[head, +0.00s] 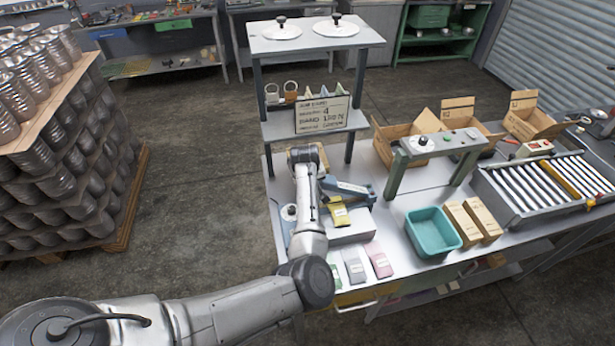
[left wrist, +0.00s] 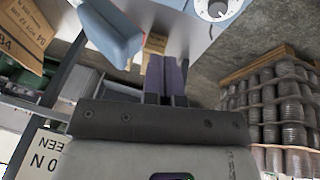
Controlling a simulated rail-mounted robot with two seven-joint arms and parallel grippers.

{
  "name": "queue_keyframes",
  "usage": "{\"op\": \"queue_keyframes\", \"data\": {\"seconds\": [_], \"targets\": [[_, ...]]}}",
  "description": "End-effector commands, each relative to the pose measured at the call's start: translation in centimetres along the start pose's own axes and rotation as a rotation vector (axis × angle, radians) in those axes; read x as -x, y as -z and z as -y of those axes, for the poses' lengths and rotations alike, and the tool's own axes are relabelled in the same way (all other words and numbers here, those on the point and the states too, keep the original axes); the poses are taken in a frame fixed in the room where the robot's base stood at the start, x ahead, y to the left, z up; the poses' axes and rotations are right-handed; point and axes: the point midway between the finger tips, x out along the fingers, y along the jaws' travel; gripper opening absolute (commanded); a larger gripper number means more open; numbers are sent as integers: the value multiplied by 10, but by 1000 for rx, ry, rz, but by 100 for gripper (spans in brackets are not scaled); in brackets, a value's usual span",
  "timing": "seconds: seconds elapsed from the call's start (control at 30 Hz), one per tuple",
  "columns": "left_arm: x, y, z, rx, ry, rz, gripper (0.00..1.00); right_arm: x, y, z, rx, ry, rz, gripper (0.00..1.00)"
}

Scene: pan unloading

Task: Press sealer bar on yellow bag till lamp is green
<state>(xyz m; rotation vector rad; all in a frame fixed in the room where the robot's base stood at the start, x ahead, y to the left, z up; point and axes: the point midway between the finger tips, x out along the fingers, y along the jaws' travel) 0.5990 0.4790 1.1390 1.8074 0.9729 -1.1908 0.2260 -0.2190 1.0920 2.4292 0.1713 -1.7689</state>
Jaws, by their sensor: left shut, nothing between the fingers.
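The blue sealer bar (head: 348,190) stands raised and tilted over the grey sealer on the bench. The yellow bag (head: 340,215) lies at the sealer's front, partly under the bar. A blue block-like part, seemingly the bar, shows at upper left in the left wrist view (left wrist: 112,32). My left gripper (left wrist: 165,62) is shut and empty, with the blue part beside its fingers and apart from them. In the head view my arm hides the fingertips. I cannot make out the sealer's lamp. My right gripper is not in view.
Green, grey and pink bags (head: 378,259) lie at the bench's front. A teal bin (head: 433,231), brown cartons (head: 482,216) and a roller conveyor (head: 545,181) are to the right. A grey gantry (head: 396,175) and a shelf with a sign (head: 322,115) stand nearby.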

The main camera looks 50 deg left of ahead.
Motion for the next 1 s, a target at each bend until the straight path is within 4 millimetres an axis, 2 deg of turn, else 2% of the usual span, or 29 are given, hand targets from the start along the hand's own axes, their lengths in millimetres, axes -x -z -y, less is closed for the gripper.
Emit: {"op": "queue_keyframes", "data": {"seconds": [0.1,0.3,1.0], "targets": [[15,0,2,2,-1,-2,0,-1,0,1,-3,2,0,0],[29,0,4,0,-2,-1,0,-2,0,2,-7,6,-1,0],[33,1,4,0,-1,0,0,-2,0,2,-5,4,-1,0]]}}
